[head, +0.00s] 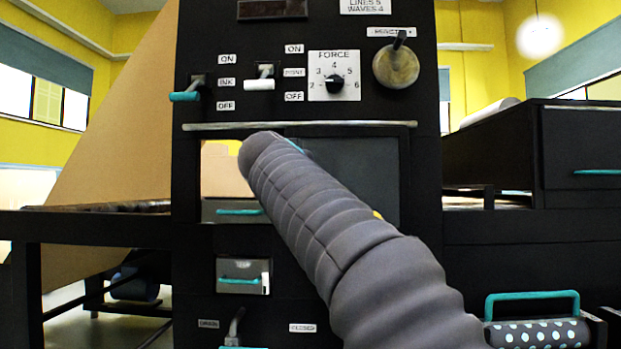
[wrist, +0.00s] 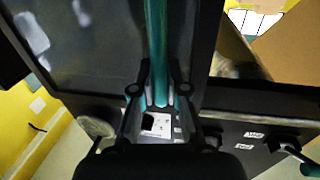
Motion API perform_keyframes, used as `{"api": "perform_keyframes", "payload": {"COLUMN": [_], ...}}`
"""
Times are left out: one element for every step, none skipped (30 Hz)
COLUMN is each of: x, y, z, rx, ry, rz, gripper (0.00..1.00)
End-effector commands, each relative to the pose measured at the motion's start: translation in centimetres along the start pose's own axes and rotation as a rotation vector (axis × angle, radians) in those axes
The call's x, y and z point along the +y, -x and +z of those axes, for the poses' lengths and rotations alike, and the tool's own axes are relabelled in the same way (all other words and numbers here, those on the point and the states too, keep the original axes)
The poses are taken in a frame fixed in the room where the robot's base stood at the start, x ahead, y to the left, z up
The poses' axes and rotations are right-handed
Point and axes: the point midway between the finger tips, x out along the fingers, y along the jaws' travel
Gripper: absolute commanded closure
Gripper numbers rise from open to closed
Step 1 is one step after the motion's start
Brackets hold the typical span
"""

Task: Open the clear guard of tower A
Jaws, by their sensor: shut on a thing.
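The clear guard (head: 350,175) is a greyish panel in the black frame of the tower's front, below the force dial. Its teal vertical handle (wrist: 156,40) runs along its edge in the wrist view, and a bit of it (head: 294,144) shows past my arm in the head view. The guard also fills the upper left of the wrist view (wrist: 95,45). My gripper (wrist: 159,92) is shut on the handle, a finger on each side of it. In the head view my arm hides the gripper and part of the guard. I cannot tell how far the guard stands open.
Above the guard are a long rail (head: 300,126), ink and point switches (head: 264,82), the force dial (head: 334,84) and a round knob (head: 396,66). A teal-handled drawer (head: 243,277) is below. Kraft paper (head: 120,130) slopes at left; a dotted roller (head: 540,334) is lower right.

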Motion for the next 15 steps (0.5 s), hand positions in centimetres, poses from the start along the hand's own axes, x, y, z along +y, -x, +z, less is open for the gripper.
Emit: {"api": "perform_keyframes", "payload": {"x": [0.07, 0.11, 0.17, 0.20, 0.23, 0.26, 0.27, 0.29, 0.30, 0.30, 0.30, 0.30, 0.30, 0.29, 0.27], "y": [0.11, 0.13, 0.14, 0.15, 0.15, 0.15, 0.15, 0.14, 0.14, 0.14, 0.15, 0.16, 0.16, 0.17, 0.18], "z": [0.40, 0.39, 0.37, 0.36, 0.35, 0.34, 0.33, 0.32, 0.31, 0.31, 0.31, 0.30, 0.30, 0.30, 0.28], "rx": [-0.007, -0.007, -0.007, -0.007, -0.007, -0.008, -0.008, -0.008, -0.008, -0.008, -0.008, -0.008, -0.008, -0.008, -0.007], "ry": [0.001, 0.001, 0.001, 0.001, 0.000, 0.000, 0.000, 0.000, 0.000, 0.000, 0.000, 0.000, 0.000, 0.000, 0.000], "rz": [-0.001, -0.002, -0.003, -0.004, -0.004, -0.004, -0.004, -0.003, -0.003, -0.003, -0.003, -0.003, -0.003, -0.003, -0.004], "gripper": [1.00, 1.00, 1.00, 1.00, 1.00, 1.00, 1.00, 1.00, 1.00, 1.00, 1.00, 1.00, 1.00, 0.85, 0.75]}}
